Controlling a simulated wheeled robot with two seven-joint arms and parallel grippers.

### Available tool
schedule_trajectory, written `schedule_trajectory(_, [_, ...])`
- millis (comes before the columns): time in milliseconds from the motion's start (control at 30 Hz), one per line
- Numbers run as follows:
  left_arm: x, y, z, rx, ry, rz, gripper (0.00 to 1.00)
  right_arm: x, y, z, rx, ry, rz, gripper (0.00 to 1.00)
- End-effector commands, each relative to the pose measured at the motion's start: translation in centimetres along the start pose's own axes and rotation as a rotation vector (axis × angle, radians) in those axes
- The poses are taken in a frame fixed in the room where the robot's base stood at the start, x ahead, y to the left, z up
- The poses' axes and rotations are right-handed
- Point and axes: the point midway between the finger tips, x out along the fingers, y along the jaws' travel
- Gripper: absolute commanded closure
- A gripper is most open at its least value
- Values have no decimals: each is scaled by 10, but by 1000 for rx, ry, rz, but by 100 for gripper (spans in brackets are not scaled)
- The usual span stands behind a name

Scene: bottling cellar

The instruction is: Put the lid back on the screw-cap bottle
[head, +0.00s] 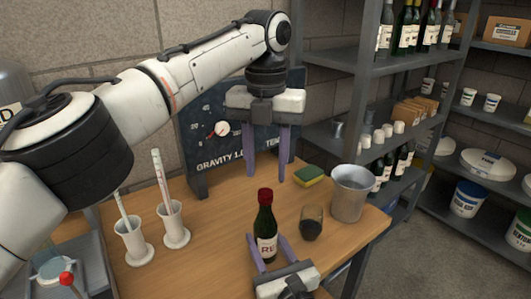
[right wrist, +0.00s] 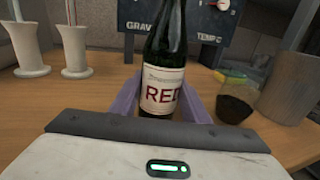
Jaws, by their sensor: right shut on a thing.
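A dark green bottle (head: 266,222) with a white label reading RED stands upright on the wooden table. A red cap (head: 265,195) sits on top of its neck. In the right wrist view the bottle (right wrist: 162,85) shows its label, and its top is cut off. My right gripper (head: 266,241) is shut on the bottle's lower body, one purple finger on each side. My left gripper (head: 267,176) hangs above and behind the bottle, pointing down. Its purple fingers are wide apart, with nothing between them.
A dark glass (head: 311,223), a metal bucket (head: 350,193) and a sponge (head: 309,175) stand right of the bottle. Two white holders (head: 133,244) (head: 174,228) with tall tubes stand left. A dark gauge board (head: 213,125) stands behind. Shelves with bottles rise at the right.

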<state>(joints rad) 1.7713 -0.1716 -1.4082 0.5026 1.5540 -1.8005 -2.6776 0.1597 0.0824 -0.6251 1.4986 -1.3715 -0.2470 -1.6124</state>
Motion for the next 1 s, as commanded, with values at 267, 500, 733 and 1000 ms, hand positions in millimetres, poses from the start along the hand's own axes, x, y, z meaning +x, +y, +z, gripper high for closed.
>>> schedule_trajectory(267, [-6, 0, 1, -623, -3, -1, 60, 0, 0, -1, 0, 2, 0, 100])
schedule_trajectory(500, [-10, 0, 1, -1165, -4, -2, 60, 0, 0, -1, 0, 2, 0, 100])
schedule_trajectory(733, [-14, 0, 1, -1687, -4, -5, 60, 0, 0, -1, 0, 2, 0, 100])
schedule_trajectory(1000, [-18, 0, 0, -2297, -3, -5, 60, 0, 0, -1, 0, 2, 0, 100])
